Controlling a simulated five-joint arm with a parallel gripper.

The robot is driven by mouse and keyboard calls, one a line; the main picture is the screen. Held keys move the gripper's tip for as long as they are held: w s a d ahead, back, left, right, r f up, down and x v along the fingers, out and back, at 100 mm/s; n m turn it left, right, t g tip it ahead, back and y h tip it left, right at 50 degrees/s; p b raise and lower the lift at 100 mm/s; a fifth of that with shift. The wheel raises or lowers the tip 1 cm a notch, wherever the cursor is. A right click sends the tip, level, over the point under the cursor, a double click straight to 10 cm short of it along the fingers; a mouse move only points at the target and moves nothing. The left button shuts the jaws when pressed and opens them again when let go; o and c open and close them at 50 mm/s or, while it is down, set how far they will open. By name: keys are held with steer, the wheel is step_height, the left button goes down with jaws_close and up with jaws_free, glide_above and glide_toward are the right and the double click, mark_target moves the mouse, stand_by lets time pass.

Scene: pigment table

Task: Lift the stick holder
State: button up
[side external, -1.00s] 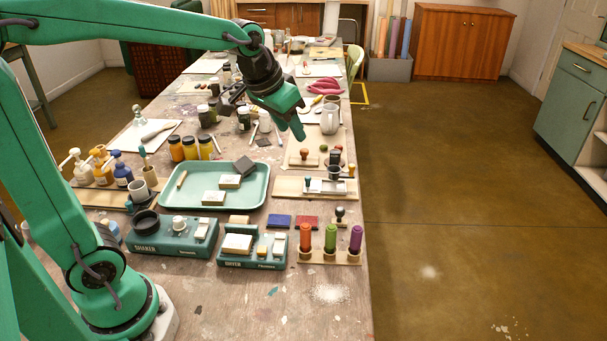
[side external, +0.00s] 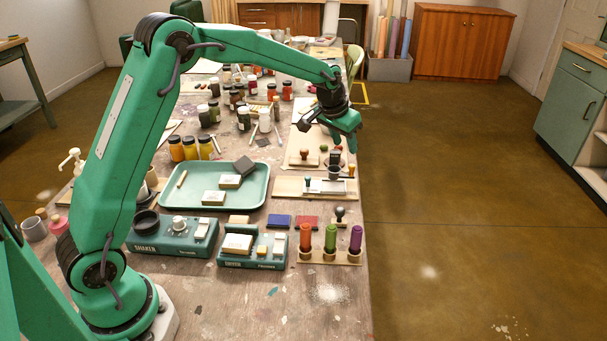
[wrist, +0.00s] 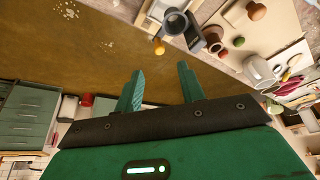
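The likely stick holder is a low wooden rack (side external: 344,259) at the front right of the table in the side view. It holds an orange stick (side external: 306,237), a green stick (side external: 331,237) and a purple stick (side external: 356,238), all upright. My gripper (side external: 352,148) is farther back, above the table's right edge, well apart from the rack. In the wrist view my gripper (wrist: 158,76) has its two fingers spread with nothing between them. The rack is not clearly seen in the wrist view.
A teal tray (side external: 262,193) and two teal boxes, including the sifter (side external: 252,262), are left of the rack. Stamps and a small dark cup (side external: 334,172) lie behind it; the cup also shows in the wrist view (wrist: 175,22). Bare table (side external: 290,310) lies in front.

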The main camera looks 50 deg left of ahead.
mark_target(352, 165)
steer(key=shift+w+f, duration=0.2)
steer(key=shift+w, duration=0.05)
steer(key=shift+f, duration=0.1)
steer(key=shift+x, duration=3.8)
